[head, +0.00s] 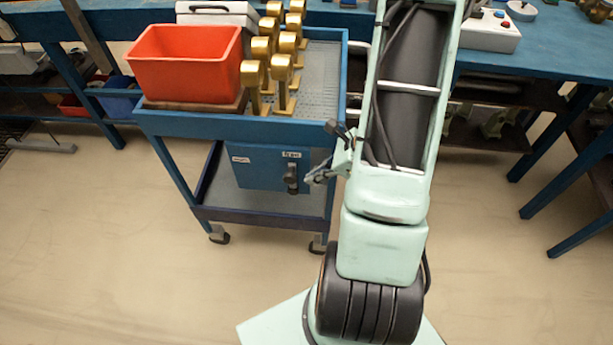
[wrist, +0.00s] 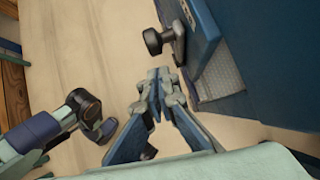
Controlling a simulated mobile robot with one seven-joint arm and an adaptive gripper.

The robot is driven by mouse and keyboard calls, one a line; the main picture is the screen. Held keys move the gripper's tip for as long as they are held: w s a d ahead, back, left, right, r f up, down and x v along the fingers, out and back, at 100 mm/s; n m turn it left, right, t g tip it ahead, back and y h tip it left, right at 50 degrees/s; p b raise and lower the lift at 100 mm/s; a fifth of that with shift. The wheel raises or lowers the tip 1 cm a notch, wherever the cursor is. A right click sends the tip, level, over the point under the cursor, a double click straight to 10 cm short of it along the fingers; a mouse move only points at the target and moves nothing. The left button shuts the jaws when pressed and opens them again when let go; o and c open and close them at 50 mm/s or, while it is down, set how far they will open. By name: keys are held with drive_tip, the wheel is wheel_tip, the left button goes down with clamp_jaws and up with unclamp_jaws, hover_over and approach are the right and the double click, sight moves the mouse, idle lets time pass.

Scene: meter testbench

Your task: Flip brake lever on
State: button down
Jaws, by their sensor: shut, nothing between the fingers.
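The brake lever (head: 291,178) is a dark handle on the front of the blue box (head: 262,172) under the cart's top. It hangs roughly downward in the head view. In the wrist view the lever (wrist: 154,40) is a dark knob standing out from the blue panel (wrist: 200,30). My gripper (head: 314,179) is just right of the lever in the head view. In the wrist view my gripper (wrist: 163,75) has its fingertips together and empty, a little below the knob. A small gap seems to separate them; I cannot tell contact for sure.
The blue cart (head: 152,125) carries a red bin (head: 185,70), several brass-coloured pieces (head: 252,78) and a white case (head: 215,15). Its wheels (head: 218,236) stand on the pale floor (head: 100,240). A blue workbench (head: 540,50) stands behind on the right.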

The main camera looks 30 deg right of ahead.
drive_tip(key=shift+w+a+f, duration=0.1)
drive_tip(key=shift+w+a, duration=0.55)
drive_tip(key=shift+a, duration=0.2)
drive_tip(key=shift+w+p, duration=0.1)
drive_tip(key=shift+p, duration=0.25)
drive_tip(key=shift+w+a+h, duration=0.1)
drive_tip(key=shift+a+h, duration=0.15)
drive_tip(key=shift+h, duration=0.05)
